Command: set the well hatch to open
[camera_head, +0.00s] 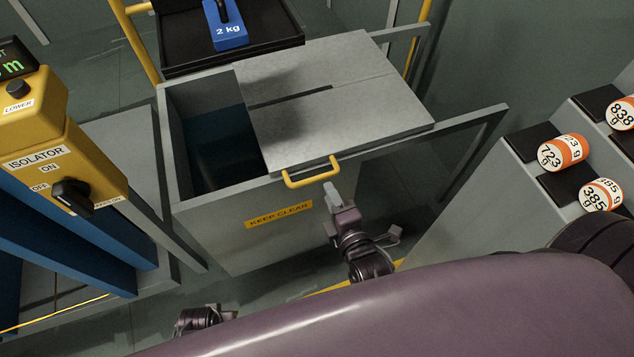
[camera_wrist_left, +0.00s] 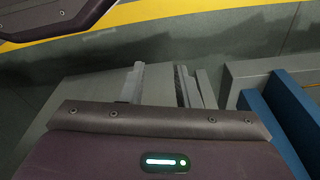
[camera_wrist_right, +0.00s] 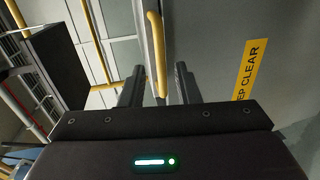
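The well hatch (camera_head: 325,85) is a grey slab lying flat on the grey well box (camera_head: 225,235). It covers the right part, and the left part shows a dark opening (camera_head: 215,140). A yellow handle (camera_head: 311,178) sits on its near edge and shows in the right wrist view (camera_wrist_right: 157,60). My right gripper (camera_head: 332,192) is just below the handle. In the right wrist view its fingers (camera_wrist_right: 157,87) are apart, with the handle seen in line with the gap; contact cannot be told. My left gripper (camera_wrist_left: 165,85) is open and empty, away from the hatch.
A blue 2 kg weight (camera_head: 226,30) stands on a black tray (camera_head: 270,42) behind the box. A yellow isolator control box (camera_head: 65,155) is at left. Orange-white weights (camera_head: 563,152) rest on a stepped rack at right. A grey rail (camera_head: 470,150) extends right of the hatch.

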